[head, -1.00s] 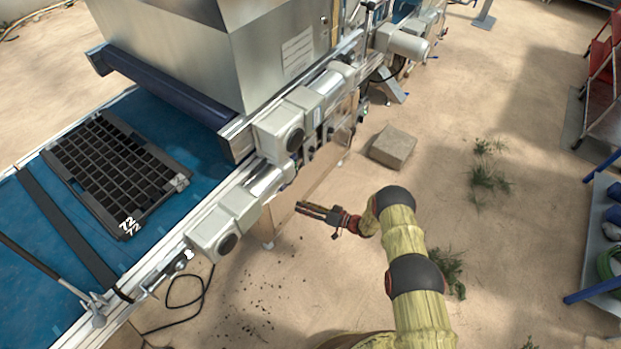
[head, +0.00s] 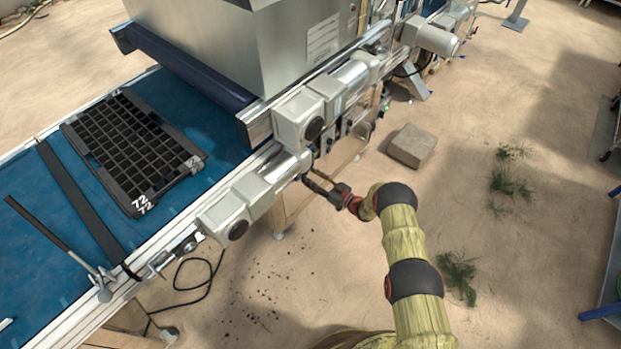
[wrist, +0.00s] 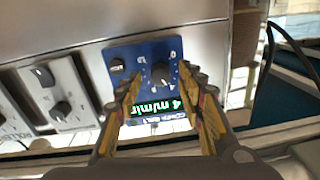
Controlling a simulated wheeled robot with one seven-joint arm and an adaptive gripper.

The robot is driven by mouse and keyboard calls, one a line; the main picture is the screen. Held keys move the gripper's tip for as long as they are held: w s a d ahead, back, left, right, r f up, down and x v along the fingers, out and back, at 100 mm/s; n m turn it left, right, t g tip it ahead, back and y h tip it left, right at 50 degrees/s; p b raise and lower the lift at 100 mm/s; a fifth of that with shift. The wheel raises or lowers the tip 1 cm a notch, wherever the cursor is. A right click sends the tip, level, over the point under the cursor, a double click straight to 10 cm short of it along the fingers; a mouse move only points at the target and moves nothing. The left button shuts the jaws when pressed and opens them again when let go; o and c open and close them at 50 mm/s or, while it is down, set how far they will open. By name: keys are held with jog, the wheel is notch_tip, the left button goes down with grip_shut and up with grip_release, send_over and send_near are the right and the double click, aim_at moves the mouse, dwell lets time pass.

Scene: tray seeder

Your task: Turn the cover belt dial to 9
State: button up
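The cover belt dial (wrist: 161,75) is a dark round knob on a blue panel (wrist: 118,52) in the wrist view. A lit green display (wrist: 155,107) below it reads "4 m/min", and a partly blurred label is under that. My gripper (wrist: 163,88) is open, one finger on each side of the lower part of the panel. The fingertips point toward the dial, and contact with it cannot be made out. In the head view my gripper (head: 305,180) is at the side of the machine, and the dial cannot be made out there.
Another black knob (wrist: 61,108) on a pale panel is left of the blue one. The conveyor (head: 85,235) carries a black seed tray (head: 200,160). A block (head: 412,146) lies on the sandy floor right of the machine. A black cable (wrist: 265,65) hangs right of the panel.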

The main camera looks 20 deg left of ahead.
jog(key=shift+w+a, duration=0.1)
jog(key=shift+a, duration=0.25)
jog(key=shift+c, duration=0.2)
grip_shut()
